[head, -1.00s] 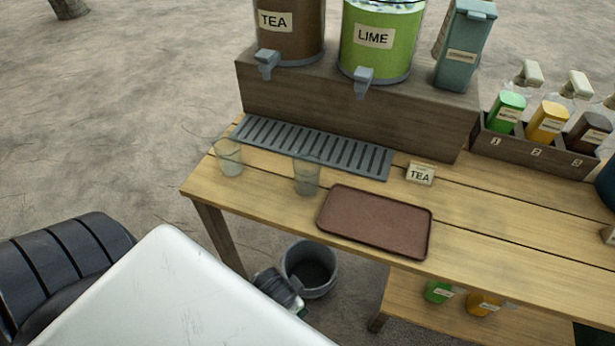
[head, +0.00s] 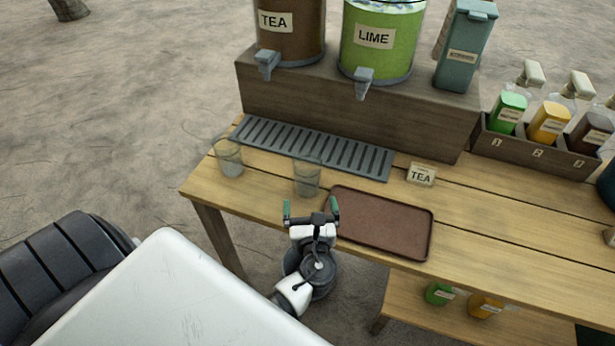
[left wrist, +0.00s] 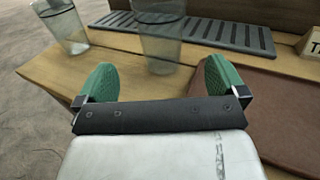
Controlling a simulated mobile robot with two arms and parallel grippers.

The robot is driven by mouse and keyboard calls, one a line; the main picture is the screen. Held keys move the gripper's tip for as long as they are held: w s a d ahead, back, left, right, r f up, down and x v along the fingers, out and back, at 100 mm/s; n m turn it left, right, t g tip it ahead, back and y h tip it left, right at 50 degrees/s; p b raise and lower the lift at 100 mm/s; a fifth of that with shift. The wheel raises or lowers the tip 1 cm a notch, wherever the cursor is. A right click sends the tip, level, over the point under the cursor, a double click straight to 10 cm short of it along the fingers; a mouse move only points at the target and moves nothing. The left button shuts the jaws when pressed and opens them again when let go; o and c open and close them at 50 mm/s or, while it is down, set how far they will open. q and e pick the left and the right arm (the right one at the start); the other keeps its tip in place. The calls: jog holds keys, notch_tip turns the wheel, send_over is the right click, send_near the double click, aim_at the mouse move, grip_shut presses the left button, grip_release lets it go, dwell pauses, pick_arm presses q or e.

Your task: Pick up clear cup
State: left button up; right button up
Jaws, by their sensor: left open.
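Two clear cups stand upright on the wooden table. One clear cup (head: 229,158) is near the table's left end. The other clear cup (head: 307,178) stands left of the brown tray, by the front edge of the drip grate. My left gripper (head: 311,208) is open and empty, just in front of this second cup. In the left wrist view the second cup (left wrist: 159,40) is ahead, between the green fingertips (left wrist: 160,80) and beyond them. The first cup (left wrist: 66,28) is at the upper left there. My right gripper is not in view.
The brown tray (head: 383,222) lies just right of my left gripper. A grey drip grate (head: 315,147) lies behind the cups, below the TEA dispenser (head: 290,30) and LIME dispenser (head: 378,45). A small TEA sign (head: 421,175) stands right of the grate.

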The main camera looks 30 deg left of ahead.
aim_at(308, 181)
pick_arm(q)
jog(key=p+x, duration=0.1)
jog(key=x, duration=0.9)
jog(key=shift+w+a+r, duration=0.1)
jog(key=shift+w+a, duration=0.05)
jog(key=shift+w, duration=0.2)
jog(key=c, duration=1)
jog(key=shift+r, duration=0.15)
